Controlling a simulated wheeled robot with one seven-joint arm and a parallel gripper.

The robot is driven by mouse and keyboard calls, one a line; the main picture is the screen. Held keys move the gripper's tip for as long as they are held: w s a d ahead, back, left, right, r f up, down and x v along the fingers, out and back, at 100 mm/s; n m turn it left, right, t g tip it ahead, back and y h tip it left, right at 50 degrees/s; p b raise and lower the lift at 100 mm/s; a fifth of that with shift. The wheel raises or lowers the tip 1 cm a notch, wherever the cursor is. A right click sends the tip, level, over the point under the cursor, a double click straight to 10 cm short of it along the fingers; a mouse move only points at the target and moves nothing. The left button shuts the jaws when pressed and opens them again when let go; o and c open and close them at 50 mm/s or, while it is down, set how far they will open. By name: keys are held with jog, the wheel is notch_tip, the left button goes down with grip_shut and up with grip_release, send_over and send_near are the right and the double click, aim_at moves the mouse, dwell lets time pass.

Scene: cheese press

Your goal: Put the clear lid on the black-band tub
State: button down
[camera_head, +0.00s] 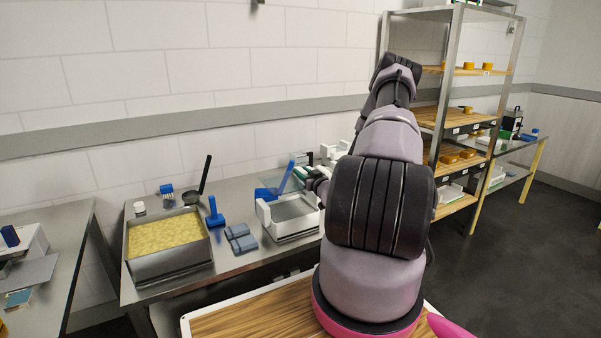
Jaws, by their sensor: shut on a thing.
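My gripper (302,173) is small in the view, at the far end of my arm above the steel table. It is shut, and a faint see-through sheet, which looks like the clear lid (270,174), shows at its fingertips. The lid's edges are hard to make out against the wall and the blue tool. White containers (328,153) stand behind my gripper, and my arm hides much of that part of the table.
A steel vat of yellow curd (166,264) stands at the left of the table (240,262). A blue brush (215,212), folded blue cloths (240,238) and a white-handled tray (292,235) lie to its right. A shelf rack (448,90) stands behind my arm.

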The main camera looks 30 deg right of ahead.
notch_tip(320, 180, down, 10)
jog(key=shift+f, duration=0.25)
dwell(0.7)
jog(key=shift+f, duration=0.4)
dwell(0.7)
jog(key=shift+c, duration=2.2)
grip_release()
jog(key=shift+r, duration=5.4)
